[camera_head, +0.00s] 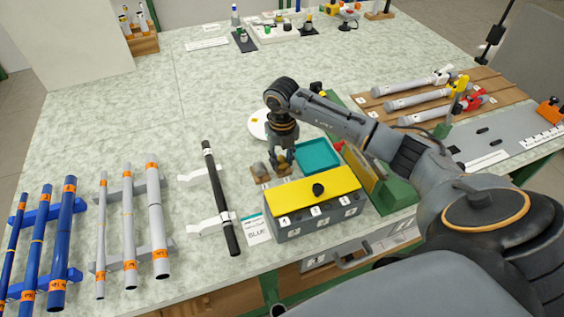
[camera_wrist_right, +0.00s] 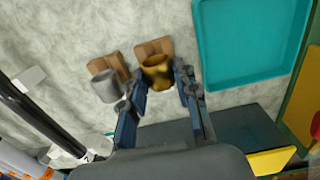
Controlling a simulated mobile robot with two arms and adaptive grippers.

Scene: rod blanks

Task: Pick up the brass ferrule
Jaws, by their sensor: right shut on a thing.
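The brass ferrule (camera_wrist_right: 157,74) is a short gold ring at a small wooden block (camera_wrist_right: 152,47) in the right wrist view. My right gripper (camera_wrist_right: 160,86) has a finger on either side of it and is shut on it. In the head view the right gripper (camera_head: 281,160) points down behind the grey box, and the ferrule is small and partly hidden by the fingers. A grey ferrule (camera_wrist_right: 99,86) is at a second wooden block (camera_wrist_right: 108,67) to the left, apart from the gripper. My left gripper is not in view.
A teal tray (camera_head: 336,159) lies right of the gripper. A grey box with a yellow lid (camera_head: 315,190) stands in front. A black rod (camera_head: 219,195) on white supports is to the left, with grey and blue rods beyond. A white round dish (camera_head: 254,124) is behind.

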